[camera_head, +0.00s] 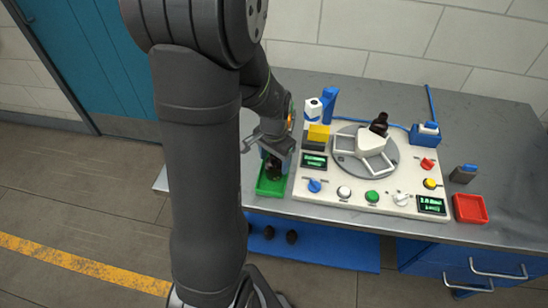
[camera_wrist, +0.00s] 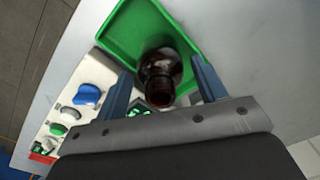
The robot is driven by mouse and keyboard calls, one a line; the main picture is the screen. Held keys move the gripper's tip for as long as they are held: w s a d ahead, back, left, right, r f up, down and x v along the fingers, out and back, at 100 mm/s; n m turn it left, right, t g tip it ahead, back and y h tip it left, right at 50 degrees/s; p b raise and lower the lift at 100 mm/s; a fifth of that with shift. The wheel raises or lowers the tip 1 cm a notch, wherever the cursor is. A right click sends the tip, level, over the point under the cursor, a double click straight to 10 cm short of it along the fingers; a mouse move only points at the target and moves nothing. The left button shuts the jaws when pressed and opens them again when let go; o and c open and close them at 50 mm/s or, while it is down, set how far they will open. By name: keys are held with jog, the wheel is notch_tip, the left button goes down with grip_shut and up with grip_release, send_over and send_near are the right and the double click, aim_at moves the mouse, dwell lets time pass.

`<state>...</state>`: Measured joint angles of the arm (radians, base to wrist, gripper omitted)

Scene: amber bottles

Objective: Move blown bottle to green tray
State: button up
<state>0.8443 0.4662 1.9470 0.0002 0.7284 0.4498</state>
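A dark amber bottle (camera_wrist: 160,72) is in the green tray (camera_wrist: 125,38), its mouth facing the wrist camera. In the head view the bottle (camera_head: 273,170) looks upright over the green tray (camera_head: 270,188), partly hidden by my gripper (camera_head: 275,155). In the wrist view the two blue-grey fingers of my gripper (camera_wrist: 163,88) are on either side of the bottle, with a narrow gap at each side. The gripper looks open around it. Whether the bottle's base touches the tray floor is hidden.
A white station with buttons (camera_head: 344,192) and a round turntable (camera_head: 348,165) stands right of the tray. Another dark bottle (camera_head: 379,124) is at the turntable's far side. A red tray (camera_head: 470,208) is at the right. Dark bottles lie on a blue surface (camera_head: 330,250) below the table edge.

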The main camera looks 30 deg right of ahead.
jog(key=shift+o, duration=0.2)
jog(key=shift+r, duration=0.1)
notch_tip(320, 180, up, 12)
dwell(0.5)
notch_tip(320, 180, down, 12)
jog(key=shift+f, duration=0.2)
notch_tip(320, 180, up, 2)
jog(key=shift+r, duration=0.7)
jog(key=shift+f, duration=0.1)
